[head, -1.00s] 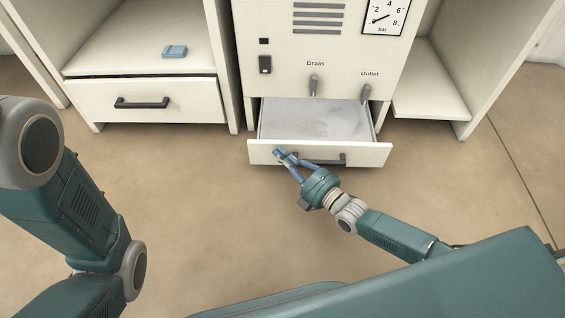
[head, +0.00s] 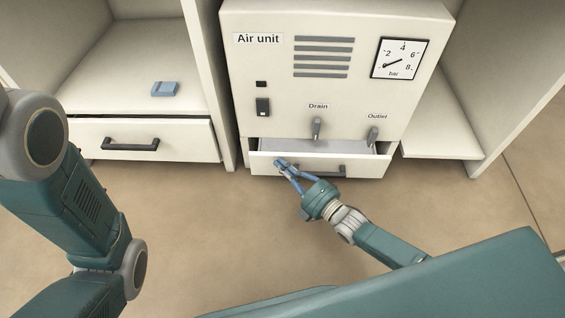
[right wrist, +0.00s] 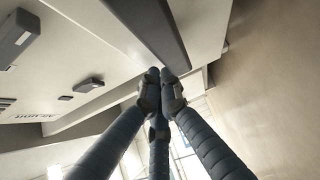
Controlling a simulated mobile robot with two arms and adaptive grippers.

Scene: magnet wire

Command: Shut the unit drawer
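The unit drawer (head: 358,167) is a white drawer at the bottom of the air unit (head: 350,118). It stands slightly open, with a narrow strip of its grey inside showing. Its dark handle (head: 328,172) is on the front and also shows in the right wrist view (right wrist: 150,28). My right gripper (head: 281,163) is at the drawer front, left of the handle's middle. In the right wrist view its fingertips (right wrist: 161,82) are together, close to the drawer front, with nothing seen between them; exact contact is unclear. My left gripper is out of view; only its arm shows.
The drain lever (head: 317,128) and outlet lever (head: 373,136) stick out above the unit drawer. An open shelf (head: 440,140) is at right.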

